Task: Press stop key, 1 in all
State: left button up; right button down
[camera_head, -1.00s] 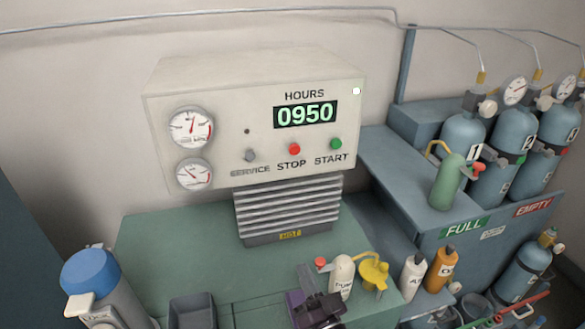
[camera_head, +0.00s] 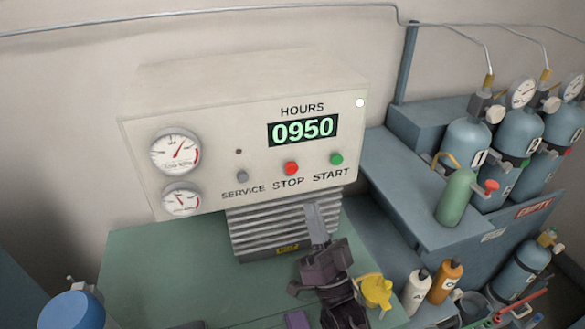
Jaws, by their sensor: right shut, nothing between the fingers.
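The red stop key (camera_head: 291,168) sits on the cream control box (camera_head: 190,95), above the word STOP. The grey service key (camera_head: 242,176) is to its left and the green start key (camera_head: 337,158) to its right. My right gripper (camera_head: 316,218) is shut and empty. It points up in front of the louvred grille, below and to the right of the stop key, apart from it in the picture. My left gripper is not in view.
The hours display (camera_head: 303,130) reads 0950. Two dials are on the box's left. A yellow object (camera_head: 376,290) and small bottles stand right of my right arm. Blue cylinders (camera_head: 466,150) and a green bottle (camera_head: 457,196) stand at right. The green bench top (camera_head: 170,265) is largely clear.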

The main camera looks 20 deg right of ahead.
aim_at(292, 168)
jog(key=w+b, duration=0.3)
jog(key=w, duration=0.6)
jog(key=shift+a, duration=0.15)
dwell(1.7)
jog(key=shift+w, duration=0.15)
jog(key=shift+w, duration=0.3)
jog(key=shift+w+b, duration=0.45)
jog(key=shift+w, duration=0.05)
dwell(1.0)
jog(key=shift+s, duration=0.1)
jog(key=shift+s+f+p, duration=0.1)
jog(key=shift+s+p, duration=0.2)
jog(key=shift+s, duration=0.5)
